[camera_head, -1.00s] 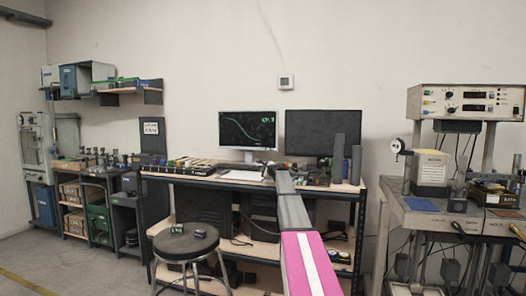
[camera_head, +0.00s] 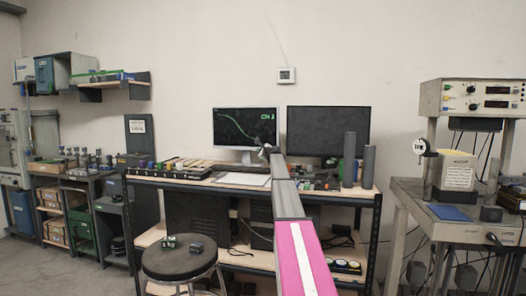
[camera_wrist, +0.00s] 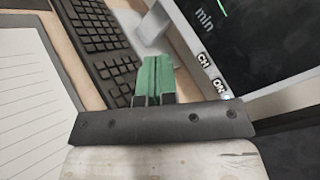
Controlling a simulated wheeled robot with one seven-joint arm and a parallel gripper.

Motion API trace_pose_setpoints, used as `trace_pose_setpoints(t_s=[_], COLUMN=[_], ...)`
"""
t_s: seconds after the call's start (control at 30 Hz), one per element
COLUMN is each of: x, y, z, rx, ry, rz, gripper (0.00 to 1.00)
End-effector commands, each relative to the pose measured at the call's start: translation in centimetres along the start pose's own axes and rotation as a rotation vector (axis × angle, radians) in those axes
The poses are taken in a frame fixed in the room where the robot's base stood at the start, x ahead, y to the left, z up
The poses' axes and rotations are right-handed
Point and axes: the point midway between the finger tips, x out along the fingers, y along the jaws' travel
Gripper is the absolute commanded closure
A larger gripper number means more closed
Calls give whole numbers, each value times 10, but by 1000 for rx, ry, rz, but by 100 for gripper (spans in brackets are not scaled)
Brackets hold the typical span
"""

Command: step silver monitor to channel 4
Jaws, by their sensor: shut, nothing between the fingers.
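The silver monitor (camera_head: 231,151) stands lit on the workbench, with a green curve and green text that looks like "CH 1" on its dark screen. In the wrist view, its silver bezel (camera_wrist: 190,42) carries a CH button (camera_wrist: 203,60) and an ON button (camera_wrist: 219,86) near a lower corner. My gripper (camera_head: 267,150) is in front of the monitor's lower right corner. In the wrist view, the green fingertips of my gripper (camera_wrist: 154,76) are together with nothing between them. They point past the keyboard, apart from the CH button in the picture.
A dark monitor (camera_head: 328,133) stands to the right, with grey cylinders (camera_head: 369,166) beside it. A black keyboard (camera_wrist: 97,33) and lined paper (camera_wrist: 30,95) lie close to my gripper. A stool (camera_head: 180,261) stands before the bench (camera_head: 150,180).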

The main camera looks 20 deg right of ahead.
Motion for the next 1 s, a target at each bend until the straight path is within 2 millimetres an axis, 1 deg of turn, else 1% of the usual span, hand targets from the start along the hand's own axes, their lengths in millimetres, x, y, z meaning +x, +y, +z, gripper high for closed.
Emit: trace_pose_setpoints(t_s=[0.27, 0.47, 1.0], x=[1, 9, 53], y=[0, -6, -38], z=[-1, -6, -38], rx=[-1, -1, -2], ry=[0, 0, 1], rz=[0, 1, 0], gripper=[100, 100, 100])
